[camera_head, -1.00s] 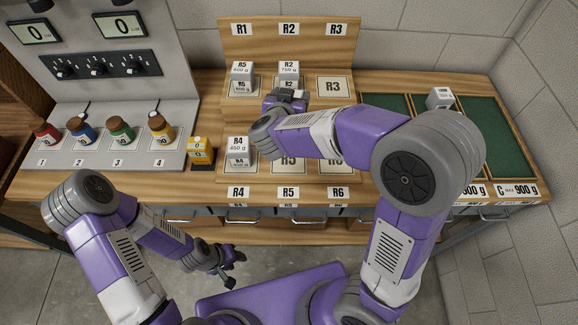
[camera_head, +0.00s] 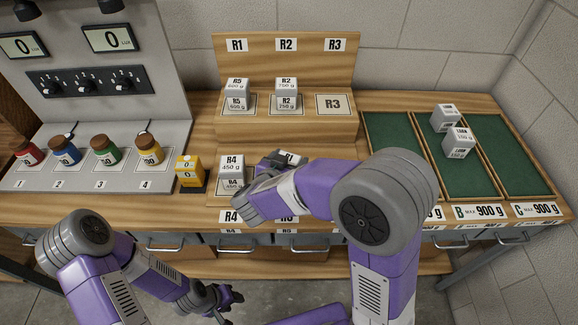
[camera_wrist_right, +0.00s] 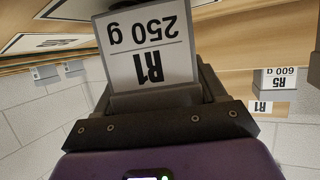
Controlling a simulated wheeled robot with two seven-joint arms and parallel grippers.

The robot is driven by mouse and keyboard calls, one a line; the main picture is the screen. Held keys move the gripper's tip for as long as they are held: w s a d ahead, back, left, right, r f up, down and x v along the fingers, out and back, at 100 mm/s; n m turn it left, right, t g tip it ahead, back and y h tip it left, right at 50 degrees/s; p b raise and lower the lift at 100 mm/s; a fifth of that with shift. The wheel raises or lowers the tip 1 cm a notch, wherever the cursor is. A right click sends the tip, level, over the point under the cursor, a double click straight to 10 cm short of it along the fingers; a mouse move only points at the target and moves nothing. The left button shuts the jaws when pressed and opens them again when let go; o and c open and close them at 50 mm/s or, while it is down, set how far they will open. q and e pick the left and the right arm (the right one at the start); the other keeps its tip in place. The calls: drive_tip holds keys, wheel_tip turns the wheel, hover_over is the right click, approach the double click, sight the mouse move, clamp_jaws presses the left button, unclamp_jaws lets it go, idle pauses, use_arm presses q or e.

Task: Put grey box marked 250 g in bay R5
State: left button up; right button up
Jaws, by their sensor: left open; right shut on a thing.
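The grey box marked 250 g (camera_wrist_right: 150,50) fills the middle of the right wrist view; its white label also reads R1, upside down there. My right gripper (camera_head: 282,160) is shut on it, over the lower tier of the wooden rack, around its middle. In the head view the gripper and arm hide most of the box. Bay R5, in the middle of the lower tier, is hidden behind my right arm; only part of its front label (camera_head: 287,219) shows. I cannot tell whether the box touches the bay. My left gripper (camera_head: 222,300) is open and empty, low in front of the bench.
Box R4 (camera_head: 231,163) stands left of my right gripper. Box R5 600 g (camera_head: 237,88) and box R2 (camera_head: 286,88) stand on the upper tier; plate R3 (camera_head: 333,104) is bare. A yellow block (camera_head: 189,172) is left of the rack. Green trays (camera_head: 470,183) at right hold two grey boxes.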

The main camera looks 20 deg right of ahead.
drive_tip(key=shift+f, duration=0.2)
drive_tip(key=shift+f, duration=0.1)
drive_tip(key=shift+f, duration=0.15)
drive_tip(key=o, duration=1.2)
drive_tip(key=shift+o, duration=0.2)
drive_tip(key=p+v, duration=0.4)
drive_tip(key=v, duration=0.8)
